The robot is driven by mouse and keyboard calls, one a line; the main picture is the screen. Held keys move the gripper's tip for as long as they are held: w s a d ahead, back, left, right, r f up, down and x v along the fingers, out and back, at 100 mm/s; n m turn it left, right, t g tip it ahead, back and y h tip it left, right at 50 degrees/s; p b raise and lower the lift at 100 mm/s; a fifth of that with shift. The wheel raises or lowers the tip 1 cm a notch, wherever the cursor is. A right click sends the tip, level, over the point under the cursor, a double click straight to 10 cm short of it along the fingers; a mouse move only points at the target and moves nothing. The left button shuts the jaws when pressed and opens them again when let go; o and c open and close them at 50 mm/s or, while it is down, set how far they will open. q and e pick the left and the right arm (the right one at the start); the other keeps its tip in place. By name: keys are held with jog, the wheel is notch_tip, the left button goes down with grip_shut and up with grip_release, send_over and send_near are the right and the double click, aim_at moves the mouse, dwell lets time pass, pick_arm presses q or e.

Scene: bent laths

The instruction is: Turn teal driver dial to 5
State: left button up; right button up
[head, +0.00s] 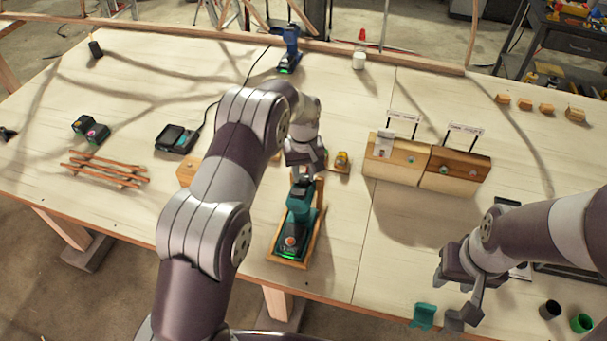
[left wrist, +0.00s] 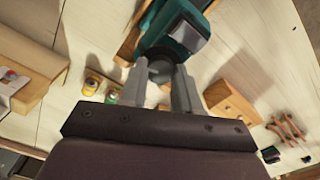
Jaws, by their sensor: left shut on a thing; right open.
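The teal driver (head: 300,212) stands in a wooden cradle (head: 274,257) near the front middle of the table. Its base has an orange button and a green glow. My left gripper (head: 305,178) is at the driver's upper end. In the left wrist view the driver (left wrist: 181,32) is ahead, and my left gripper (left wrist: 161,75) is shut on the dark round dial (left wrist: 161,68) at its end. The dial's numbers cannot be read. My right gripper (head: 462,300) is open and empty at the front right, near a small teal piece (head: 423,316).
A blue driver (head: 288,48) stands at the back. Wooden blocks with labels (head: 455,171) stand right of the cradle. Cups (head: 581,322) stand at the front right.

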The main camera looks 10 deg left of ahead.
pick_arm(q)
jog(key=shift+m, duration=0.5)
jog(key=o, duration=0.6)
jog(key=shift+o, duration=0.9)
jog(key=shift+s, duration=0.1)
jog(key=shift+r+b, duration=0.1)
jog(key=shift+b, duration=0.2)
